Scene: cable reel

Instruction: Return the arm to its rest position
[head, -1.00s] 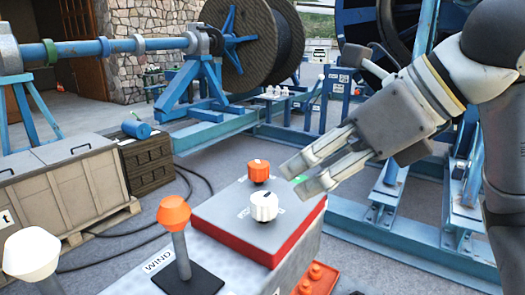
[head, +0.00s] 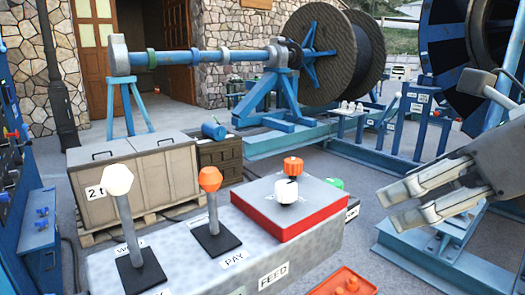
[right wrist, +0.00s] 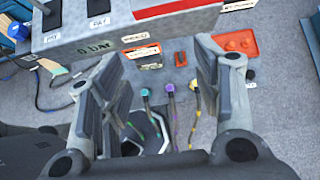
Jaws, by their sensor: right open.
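My right gripper (head: 412,203) is at the right of the head view, to the right of the control console (head: 200,262). Its fingers are apart with nothing between them, and it touches nothing that I can see. In the right wrist view the same gripper (right wrist: 160,70) shows its two fingers spread wide, with the console's side and several cables beyond. On the console stand a white-knobbed lever (head: 118,180), an orange-knobbed lever (head: 210,179) and a red-edged box (head: 265,215) with an orange knob (head: 293,166) and a white knob (head: 286,191). My left gripper is not in view.
An orange tray (head: 345,284) lies beside the console at the bottom. Blue steel framework (head: 400,262) stands at the right near my arm. A large cable reel (head: 330,55) and crates (head: 135,178) are farther back.

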